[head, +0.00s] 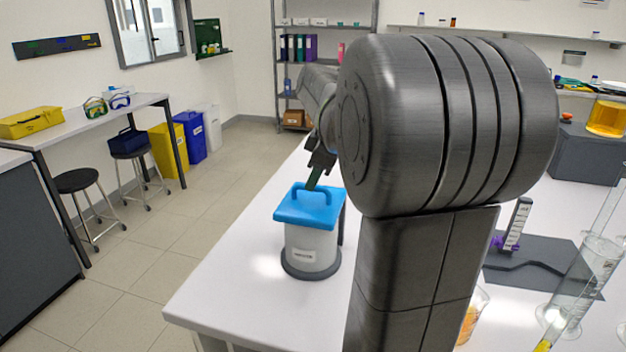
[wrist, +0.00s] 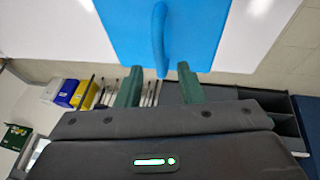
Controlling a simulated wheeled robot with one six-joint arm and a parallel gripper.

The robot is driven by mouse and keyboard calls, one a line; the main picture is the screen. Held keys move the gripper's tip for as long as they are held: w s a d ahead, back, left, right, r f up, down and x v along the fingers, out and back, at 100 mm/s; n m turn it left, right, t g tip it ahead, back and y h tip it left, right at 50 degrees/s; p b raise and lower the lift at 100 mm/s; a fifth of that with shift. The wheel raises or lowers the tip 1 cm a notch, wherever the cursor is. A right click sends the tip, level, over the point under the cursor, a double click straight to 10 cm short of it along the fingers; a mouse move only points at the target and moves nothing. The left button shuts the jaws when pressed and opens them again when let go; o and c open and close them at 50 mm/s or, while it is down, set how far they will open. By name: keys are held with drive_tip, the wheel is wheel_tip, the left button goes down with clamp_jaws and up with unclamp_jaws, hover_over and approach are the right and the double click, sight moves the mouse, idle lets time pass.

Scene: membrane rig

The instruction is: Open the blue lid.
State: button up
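The blue lid (head: 307,211) lies flat on a white labelled container (head: 311,246) on the white table. An arched blue handle (head: 316,190) stands on top of the lid. In the wrist view the lid (wrist: 200,30) fills the upper middle, with its handle (wrist: 160,40) pointing down toward the fingers. My gripper (wrist: 158,82) is open, with the handle's end lined up near the gap between its two green fingertips. In the head view my gripper (head: 313,182) is at the handle, partly hidden by my arm. I cannot tell whether the fingers touch the handle.
The container stands near the left edge of the white table (head: 240,290). Right of my arm are a dark mat (head: 530,262), glass cylinders (head: 590,275) and a beaker with orange liquid (head: 470,318). The table front-left of the container is clear.

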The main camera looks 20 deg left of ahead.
drive_tip(key=shift+x, duration=1)
clamp_jaws()
drive_tip(key=shift+r, duration=0.1)
